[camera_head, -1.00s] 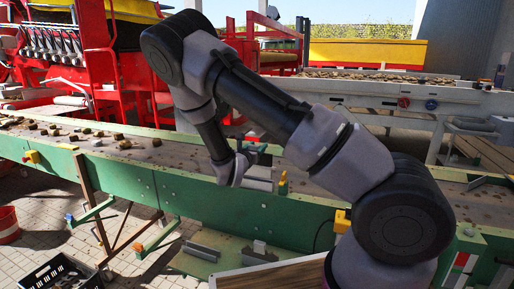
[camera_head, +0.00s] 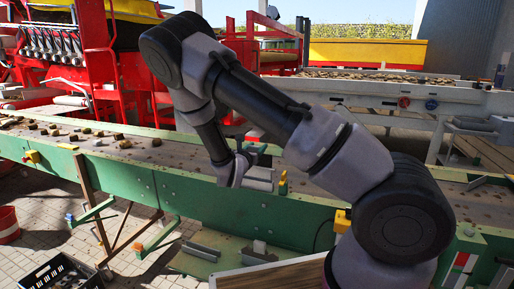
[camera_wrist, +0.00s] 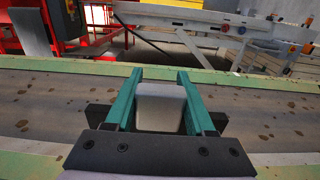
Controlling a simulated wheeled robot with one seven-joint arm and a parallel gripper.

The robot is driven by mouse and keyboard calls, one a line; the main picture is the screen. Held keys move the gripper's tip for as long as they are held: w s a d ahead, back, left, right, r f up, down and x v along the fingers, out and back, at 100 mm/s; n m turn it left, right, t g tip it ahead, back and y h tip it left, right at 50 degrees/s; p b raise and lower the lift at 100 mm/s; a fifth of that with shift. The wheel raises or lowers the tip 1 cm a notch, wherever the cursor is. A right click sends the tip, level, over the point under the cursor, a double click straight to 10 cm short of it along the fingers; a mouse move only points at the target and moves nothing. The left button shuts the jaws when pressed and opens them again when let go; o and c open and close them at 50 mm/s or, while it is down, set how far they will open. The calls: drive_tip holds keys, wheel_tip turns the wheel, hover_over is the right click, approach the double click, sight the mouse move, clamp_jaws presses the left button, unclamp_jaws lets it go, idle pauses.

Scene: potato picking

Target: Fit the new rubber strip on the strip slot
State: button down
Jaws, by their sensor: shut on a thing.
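My gripper (camera_wrist: 152,98), with green fingers, is shut on the pale grey block of the rubber strip (camera_wrist: 160,108). Dark pieces stick out on both sides of the fingers; I cannot tell whether they are strip or finger mounts. In the head view my gripper (camera_head: 247,170) is over the green conveyor (camera_head: 190,195), beside its near wall, with a grey bar (camera_head: 259,184) at it. The wrist view shows the brown belt (camera_wrist: 270,115) beneath and beyond the block. I cannot make out the strip slot; it may be hidden by the arm or the held piece.
A yellow-and-green fitting (camera_head: 283,184) stands on the conveyor wall right of my gripper. Below, a green shelf holds a grey strip (camera_head: 200,251) and a piece with a pale block (camera_head: 259,247). A black crate (camera_head: 62,274) stands on the floor. Potatoes lie on the belt.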

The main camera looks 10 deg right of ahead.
drive_tip(key=shift+f, duration=2.4)
drive_tip(key=shift+c, duration=0.8)
unclamp_jaws()
drive_tip(key=v, duration=1.1)
